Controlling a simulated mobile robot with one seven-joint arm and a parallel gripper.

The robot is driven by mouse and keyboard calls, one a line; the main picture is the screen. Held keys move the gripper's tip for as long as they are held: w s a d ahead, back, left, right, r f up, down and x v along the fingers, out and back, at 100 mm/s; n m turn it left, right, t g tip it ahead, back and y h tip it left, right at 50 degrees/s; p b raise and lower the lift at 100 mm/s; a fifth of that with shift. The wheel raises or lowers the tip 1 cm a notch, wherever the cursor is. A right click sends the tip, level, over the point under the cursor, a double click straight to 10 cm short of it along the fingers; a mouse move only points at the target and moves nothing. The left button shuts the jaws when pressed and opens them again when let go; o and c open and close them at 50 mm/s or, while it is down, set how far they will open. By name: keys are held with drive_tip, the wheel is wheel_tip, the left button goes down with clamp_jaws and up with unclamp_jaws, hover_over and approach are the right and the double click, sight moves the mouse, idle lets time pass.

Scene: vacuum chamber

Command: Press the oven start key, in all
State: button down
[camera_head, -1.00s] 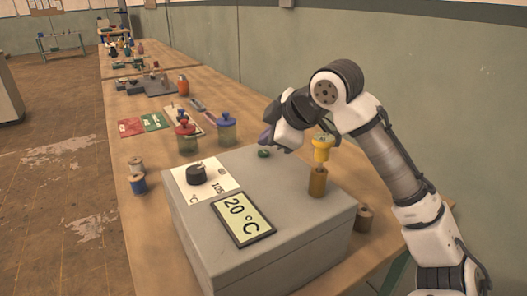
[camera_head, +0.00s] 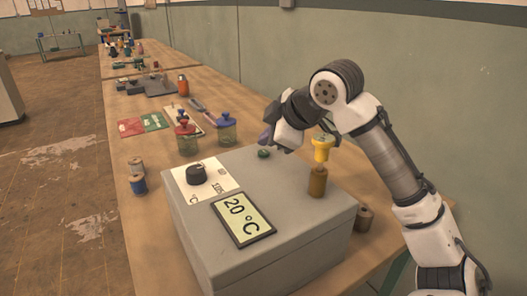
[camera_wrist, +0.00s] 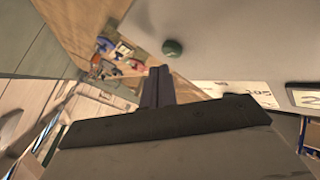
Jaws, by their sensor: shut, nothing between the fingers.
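The oven is a grey box (camera_head: 290,245) on the long wooden bench, with a dial and a display reading 20 °C on its top. A small round green key (camera_head: 263,154) sits on the oven top near its far edge; it also shows in the wrist view (camera_wrist: 173,47). My gripper (camera_head: 266,139) is over the far part of the oven top, close to the green key. In the wrist view its dark fingers (camera_wrist: 158,75) are shut together and empty, just below the key in the picture. I cannot tell the exact height of the fingertips over the key.
A brown cylinder (camera_head: 317,182) with a yellow piece (camera_head: 323,148) above it stands on the oven, close to my arm. The black dial (camera_head: 196,174) and display (camera_head: 243,218) are nearer. Red-lidded (camera_head: 187,138) and blue-lidded (camera_head: 226,130) jars stand behind the oven. A green wall runs along the right.

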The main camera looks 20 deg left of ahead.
sight(268, 154)
drive_tip(key=shift+f, duration=0.15)
drive_tip(key=shift+f, duration=0.25)
drive_tip(key=shift+f, duration=0.45)
idle(1.0)
drive_tip(key=shift+r+p, duration=0.6)
drive_tip(key=shift+r, duration=0.25)
wheel_tip(268, 154, up, 5)
drive_tip(key=p, duration=0.4)
drive_tip(key=shift+p, duration=0.3)
drive_tip(key=shift+r, duration=0.1)
